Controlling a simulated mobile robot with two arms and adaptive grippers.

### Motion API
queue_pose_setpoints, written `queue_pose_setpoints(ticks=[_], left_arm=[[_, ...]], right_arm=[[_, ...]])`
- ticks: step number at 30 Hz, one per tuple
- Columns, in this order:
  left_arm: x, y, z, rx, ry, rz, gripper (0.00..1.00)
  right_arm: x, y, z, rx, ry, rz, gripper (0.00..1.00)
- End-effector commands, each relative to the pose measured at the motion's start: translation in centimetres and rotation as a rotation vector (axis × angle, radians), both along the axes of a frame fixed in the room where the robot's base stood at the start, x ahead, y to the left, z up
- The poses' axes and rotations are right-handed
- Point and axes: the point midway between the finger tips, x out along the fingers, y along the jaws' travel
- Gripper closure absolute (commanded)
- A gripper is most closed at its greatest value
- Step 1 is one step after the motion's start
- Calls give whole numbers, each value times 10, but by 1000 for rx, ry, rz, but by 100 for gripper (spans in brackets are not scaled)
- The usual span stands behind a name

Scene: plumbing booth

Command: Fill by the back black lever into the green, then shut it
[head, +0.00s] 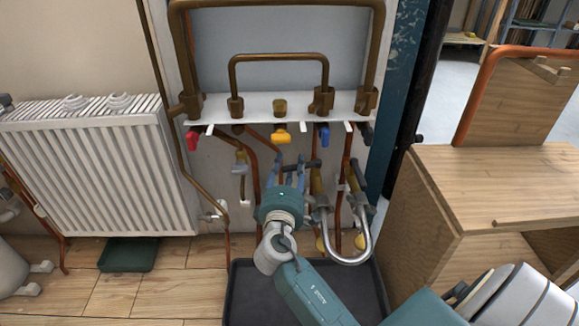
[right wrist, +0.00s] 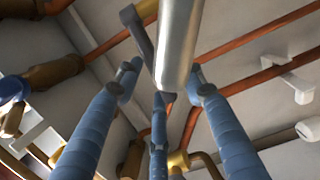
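My right gripper (head: 289,168) reaches up in front of the pipes below the white manifold shelf, its blue fingers spread. In the right wrist view its fingers (right wrist: 160,85) stand apart; a dark grey lever (right wrist: 138,35) and a silver tube (right wrist: 178,45) show beyond and between them, and I cannot tell if they touch. A dark lever (head: 305,165) shows beside the fingertips in the head view. Another black lever (head: 364,132) hangs at the shelf's right end. A dark green tray (head: 128,256) lies on the floor below the radiator. My left gripper is out of view.
Red (head: 192,138), yellow (head: 281,138) and blue (head: 324,135) levers hang along the shelf. A silver curved spout (head: 350,258) is right of my wrist. A black tray (head: 240,295) lies beneath. A white radiator (head: 90,160) is left; a wooden bench (head: 500,185) is right.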

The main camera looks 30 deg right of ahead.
Motion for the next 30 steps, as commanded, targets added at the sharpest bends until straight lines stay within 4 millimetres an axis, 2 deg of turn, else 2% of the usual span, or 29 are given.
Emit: queue_pose_setpoints(ticks=[4, 8, 21, 30], left_arm=[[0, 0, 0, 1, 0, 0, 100], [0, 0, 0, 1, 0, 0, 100], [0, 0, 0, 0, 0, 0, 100], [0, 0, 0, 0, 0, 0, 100]], right_arm=[[-2, 2, 0, 1, 1, 0, 60], [-13, 11, -1, 1, 2, 0, 60], [-78, 67, -1, 2, 2, 0, 60], [-92, 78, 0, 0, 0, 0, 60]])
